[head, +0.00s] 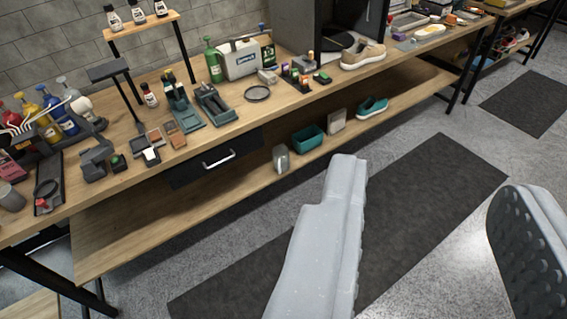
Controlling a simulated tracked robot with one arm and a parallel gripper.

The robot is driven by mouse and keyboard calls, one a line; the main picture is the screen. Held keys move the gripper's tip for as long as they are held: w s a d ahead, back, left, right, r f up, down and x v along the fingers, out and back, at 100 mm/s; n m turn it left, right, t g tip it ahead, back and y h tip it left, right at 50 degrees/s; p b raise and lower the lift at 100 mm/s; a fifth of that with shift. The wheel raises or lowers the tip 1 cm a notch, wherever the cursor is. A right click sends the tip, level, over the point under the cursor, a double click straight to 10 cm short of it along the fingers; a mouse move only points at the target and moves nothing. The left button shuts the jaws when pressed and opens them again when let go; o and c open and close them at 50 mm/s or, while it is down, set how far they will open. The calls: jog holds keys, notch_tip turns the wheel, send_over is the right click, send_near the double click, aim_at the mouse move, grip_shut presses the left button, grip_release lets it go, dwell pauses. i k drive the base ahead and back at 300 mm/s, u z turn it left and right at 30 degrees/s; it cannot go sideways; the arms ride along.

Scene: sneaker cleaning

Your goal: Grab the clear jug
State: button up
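A small pale grey, see-through-looking container (281,158) stands on the lower shelf, left of a teal bin. It may be the clear jug, but it is too small to be sure. My gripper (432,180) is open, with its two light grey fingers wide apart and nothing between them. It is over the floor in front of the bench. The left finger appears just to the right of and below the container in the picture, apart from it.
The lower shelf (130,228) also holds the teal bin (307,143), a beige container (337,121) and a teal shoe (372,107). Bottles, tools and a tan sneaker (363,55) crowd the bench top above. A dark mat (420,185) lies on clear floor.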

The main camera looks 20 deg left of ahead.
aim_at(281, 159)
jog(key=z, duration=0.1)
jog(key=i, duration=1)
jog(key=u, duration=0.1)
